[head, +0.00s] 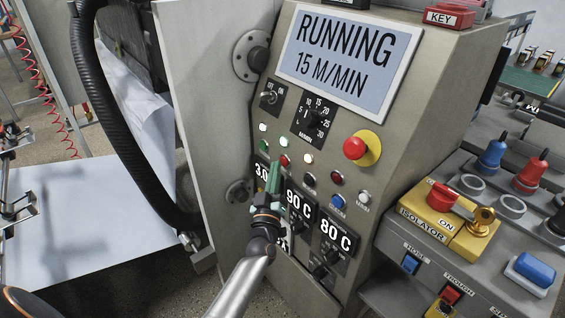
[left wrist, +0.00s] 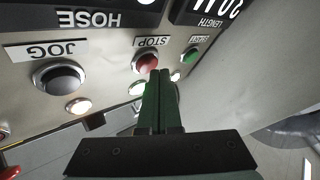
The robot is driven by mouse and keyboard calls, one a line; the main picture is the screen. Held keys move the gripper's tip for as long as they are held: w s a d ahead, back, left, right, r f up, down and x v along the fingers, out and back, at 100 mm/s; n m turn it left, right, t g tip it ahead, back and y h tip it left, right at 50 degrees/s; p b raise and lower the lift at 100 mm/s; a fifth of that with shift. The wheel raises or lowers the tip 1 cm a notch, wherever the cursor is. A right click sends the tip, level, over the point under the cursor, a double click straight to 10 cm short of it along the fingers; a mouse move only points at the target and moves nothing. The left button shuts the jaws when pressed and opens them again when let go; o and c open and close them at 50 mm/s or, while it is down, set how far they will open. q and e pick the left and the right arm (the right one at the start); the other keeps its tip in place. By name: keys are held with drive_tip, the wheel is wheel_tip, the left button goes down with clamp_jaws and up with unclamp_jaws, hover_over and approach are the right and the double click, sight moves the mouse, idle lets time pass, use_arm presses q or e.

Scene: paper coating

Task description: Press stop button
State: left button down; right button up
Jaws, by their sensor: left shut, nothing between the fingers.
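The red stop button (head: 284,160) is on the grey machine's sloped front panel, in the row under the speed dial. In the left wrist view the stop button (left wrist: 146,63) shows under an upside-down STOP label. My left gripper (head: 273,168) is shut and empty, with its green fingers pointing at the panel. In the left wrist view the fingertips (left wrist: 160,74) overlap the button's lower right edge. I cannot tell whether they touch it. The display (head: 345,55) reads RUNNING 15 M/MIN. My right gripper is not in view.
A green button (head: 263,146) is left of the stop button, and a dark jog button (left wrist: 60,78) is nearby. A red emergency button on a yellow base (head: 362,148) is farther right. A black hose (head: 120,140) hangs left. A yellow isolator box (head: 447,221) stands right.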

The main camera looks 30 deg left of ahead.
use_arm(q)
drive_tip(key=shift+w+d, duration=0.15)
drive_tip(key=shift+w, duration=0.2)
idle(0.5)
drive_tip(key=shift+s, duration=0.1)
drive_tip(key=shift+s+a+p, duration=0.3)
drive_tip(key=shift+s+p, duration=0.05)
drive_tip(key=shift+s, duration=0.3)
drive_tip(key=s, duration=0.1)
drive_tip(key=s+a+p, duration=0.1)
drive_tip(key=s, duration=0.1)
drive_tip(key=s+a+p, duration=0.1)
drive_tip(key=shift+s, duration=0.3)
idle(0.9)
